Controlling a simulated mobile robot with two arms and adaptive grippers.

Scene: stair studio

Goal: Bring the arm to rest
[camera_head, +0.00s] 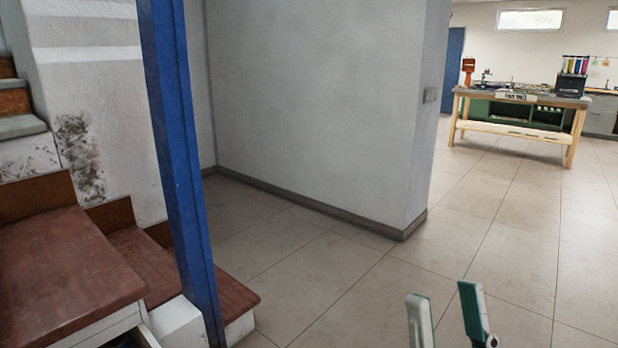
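My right gripper (446,310) shows at the bottom edge, right of the middle. Its two pale fingers with green pads point up and stand apart, with nothing between them. It is over the tiled floor and touches nothing that I can see. The rest of the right arm is below the picture. My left gripper is not in view.
A blue post (178,150) and brown-red stair steps (60,265) stand close on the left. A grey wall (320,100) ends mid-picture. A wooden workbench (515,130) stands far right. Tiled floor (480,225) is clear between.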

